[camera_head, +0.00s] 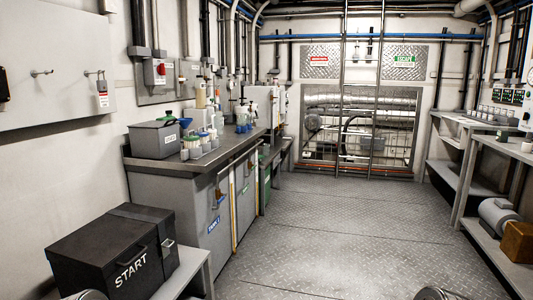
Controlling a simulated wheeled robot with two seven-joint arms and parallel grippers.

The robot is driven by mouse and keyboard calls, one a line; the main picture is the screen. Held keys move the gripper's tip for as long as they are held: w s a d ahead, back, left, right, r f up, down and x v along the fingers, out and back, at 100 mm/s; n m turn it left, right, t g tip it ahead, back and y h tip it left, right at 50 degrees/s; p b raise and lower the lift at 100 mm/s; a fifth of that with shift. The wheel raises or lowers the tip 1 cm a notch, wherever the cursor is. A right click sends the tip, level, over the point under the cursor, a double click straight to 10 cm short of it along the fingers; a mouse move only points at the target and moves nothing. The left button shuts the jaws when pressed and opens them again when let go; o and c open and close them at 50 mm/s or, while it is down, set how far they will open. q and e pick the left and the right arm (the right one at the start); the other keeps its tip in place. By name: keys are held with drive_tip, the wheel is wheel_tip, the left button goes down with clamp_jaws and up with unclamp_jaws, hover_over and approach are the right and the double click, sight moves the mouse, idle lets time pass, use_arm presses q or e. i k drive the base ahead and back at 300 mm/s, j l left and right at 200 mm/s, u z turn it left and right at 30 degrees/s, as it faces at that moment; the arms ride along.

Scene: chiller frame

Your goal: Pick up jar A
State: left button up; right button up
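A group of small jars (195,150) with white, blue and green tops stands on the left counter (231,152), in front of a grey lidded box (154,140). Any letters on the jars are too small to read, so I cannot tell which one is jar A. Neither gripper is in view. Only rounded grey parts, apparently of my arms, show at the bottom edge, left and right of the middle.
A black case marked START (115,255) sits on a low bench at the near left. Shelves (480,190) line the right wall, with a grey cylinder (499,214) and a brown box (518,241). The metal floor (330,235) between is clear. A ladder (360,100) stands at the back.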

sight(265, 147)
drive_tip(key=i+l+z, duration=0.2)
drive_tip(key=i, duration=0.2)
drive_tip(key=i+z, duration=0.2)
drive_tip(key=i, duration=0.25)
drive_tip(key=i+z, duration=0.15)
drive_tip(key=i, duration=2.45)
drive_tip(key=i+u, duration=0.15)
drive_tip(key=i, duration=0.3)
drive_tip(key=i+l+u, duration=0.2)
drive_tip(key=i, duration=0.25)
drive_tip(key=i+l+u, duration=0.15)
drive_tip(key=i, duration=0.3)
drive_tip(key=i+l+u, duration=0.2)
drive_tip(key=i, duration=0.2)
